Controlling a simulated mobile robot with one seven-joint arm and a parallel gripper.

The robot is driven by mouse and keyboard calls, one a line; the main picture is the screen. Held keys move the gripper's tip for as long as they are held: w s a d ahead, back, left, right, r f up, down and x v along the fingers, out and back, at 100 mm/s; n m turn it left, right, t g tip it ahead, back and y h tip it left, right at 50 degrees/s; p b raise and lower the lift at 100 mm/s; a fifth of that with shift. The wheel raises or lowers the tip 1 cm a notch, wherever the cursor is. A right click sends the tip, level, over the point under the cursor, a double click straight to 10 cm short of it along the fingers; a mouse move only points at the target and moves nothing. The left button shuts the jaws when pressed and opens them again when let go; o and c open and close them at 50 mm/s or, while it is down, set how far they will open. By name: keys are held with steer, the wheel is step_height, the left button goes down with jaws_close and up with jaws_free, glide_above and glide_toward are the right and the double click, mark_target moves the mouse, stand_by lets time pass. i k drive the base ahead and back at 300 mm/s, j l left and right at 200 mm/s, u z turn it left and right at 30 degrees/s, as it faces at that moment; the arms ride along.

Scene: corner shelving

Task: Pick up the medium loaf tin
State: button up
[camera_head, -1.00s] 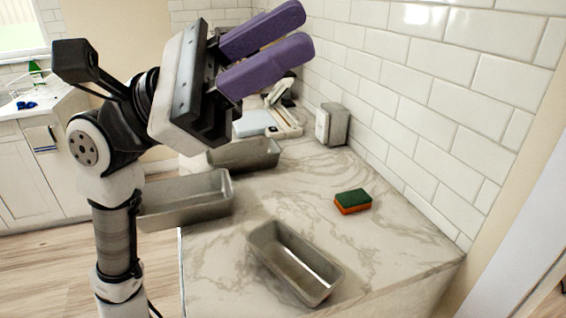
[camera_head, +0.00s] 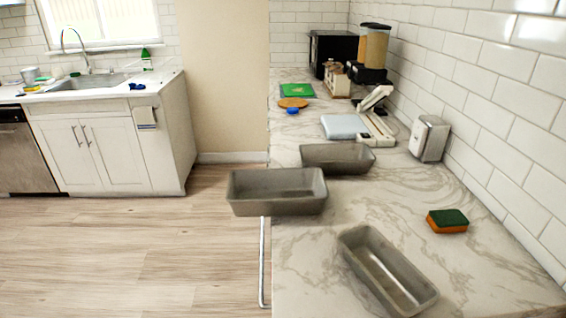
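Three grey metal loaf tins stand on the marble counter, all open side up and seemingly empty. One tin (camera_head: 278,207) is at the counter's left edge and sticks out over it. A second tin (camera_head: 338,168) is just behind it to the right. A third tin (camera_head: 375,275) lies at an angle near the front. The left-edge tin looks the largest; distance makes it unclear which of the other two is the medium one. My gripper is out of view, so its opening and distance from the tins are hidden.
A green and orange sponge (camera_head: 447,222) lies right of the tins. A metal dispenser (camera_head: 429,138) stands by the tiled wall. A white scale-like device (camera_head: 345,127) is behind the tins. The floor (camera_head: 150,250) left of the counter is clear.

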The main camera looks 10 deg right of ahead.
mark_target(349, 158)
steer(key=j+u, duration=0.55)
steer(key=u, duration=0.2)
steer(key=i+j+u, duration=0.2)
steer(key=i+j, duration=0.5)
steer(key=j, duration=0.15)
steer(key=i+j+z, duration=0.15)
steer(key=i+z, duration=0.2)
steer(key=i+j+z, duration=0.4)
steer(key=i, duration=0.15)
steer(key=i+z, duration=0.25)
steer(key=z, duration=0.2)
steer(key=i+z, duration=0.2)
steer(key=z, duration=0.3)
steer(key=i+j+z, duration=0.1)
steer(key=i+z, duration=0.15)
steer(key=z, duration=0.2)
steer(key=i+j+z, duration=0.15)
steer(key=z, duration=0.35)
steer(key=i+j+z, duration=0.15)
steer(key=j+z, duration=0.3)
steer(key=i+j+z, duration=0.1)
steer(key=z, duration=0.35)
steer(key=j+z, duration=0.8)
steer(key=j, duration=0.15)
steer(key=j+z, duration=0.3)
steer(key=j, duration=0.15)
